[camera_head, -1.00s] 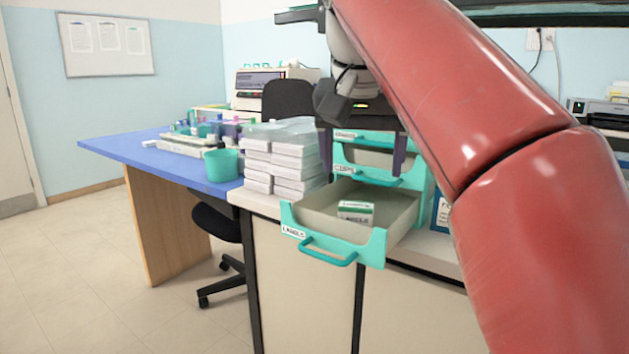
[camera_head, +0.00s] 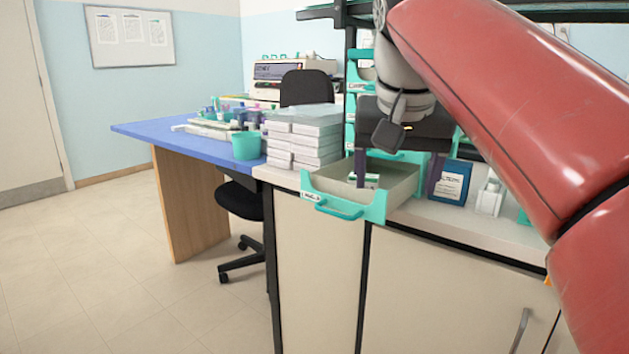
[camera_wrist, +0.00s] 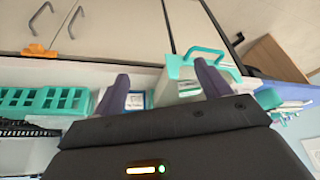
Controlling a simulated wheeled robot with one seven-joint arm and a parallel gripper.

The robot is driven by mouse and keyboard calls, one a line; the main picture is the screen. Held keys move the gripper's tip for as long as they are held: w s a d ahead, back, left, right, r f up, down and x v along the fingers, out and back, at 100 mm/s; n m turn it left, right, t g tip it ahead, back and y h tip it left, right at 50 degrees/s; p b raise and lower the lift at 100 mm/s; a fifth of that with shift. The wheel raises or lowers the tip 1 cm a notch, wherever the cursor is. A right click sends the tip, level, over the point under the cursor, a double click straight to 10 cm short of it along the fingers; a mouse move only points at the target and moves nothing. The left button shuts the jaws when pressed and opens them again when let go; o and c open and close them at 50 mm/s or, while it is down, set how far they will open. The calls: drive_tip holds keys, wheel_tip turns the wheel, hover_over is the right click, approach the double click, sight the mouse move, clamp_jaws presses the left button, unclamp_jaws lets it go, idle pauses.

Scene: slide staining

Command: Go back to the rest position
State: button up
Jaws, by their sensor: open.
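My gripper (camera_head: 397,176) is open in the head view, its two dark purple fingers apart with nothing between them. It hangs in front of the open teal-fronted drawer (camera_head: 349,206), overlapping it in the picture. The small labels box (camera_head: 366,180) lies inside the drawer, partly hidden by a finger. In the wrist view, the gripper's fingers (camera_wrist: 163,88) are spread wide, and the drawer's teal front (camera_wrist: 192,62) with its handle shows beside the right finger.
White stacked boxes (camera_head: 303,140) stand left of the drawer. A blue-labelled box (camera_head: 452,184) and a white bottle (camera_head: 490,197) stand to its right. A blue table (camera_head: 150,131), a black chair (camera_head: 240,200) and clear floor (camera_head: 110,260) lie left.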

drive_tip(key=s+d+f, duration=0.1)
drive_tip(key=s+f, duration=0.4)
drive_tip(key=f, duration=0.4)
drive_tip(key=s+d+f+n, duration=0.1)
drive_tip(key=s+f, duration=0.4)
drive_tip(key=f, duration=0.5)
drive_tip(key=s+d+f+n+t, duration=0.1)
drive_tip(key=s+f, duration=0.3)
drive_tip(key=f, duration=0.5)
drive_tip(key=shift+s+d+f+y, duration=0.2)
drive_tip(key=shift+s+d+y, duration=0.2)
drive_tip(key=shift+d, duration=0.3)
drive_tip(key=shift+c, duration=0.4)
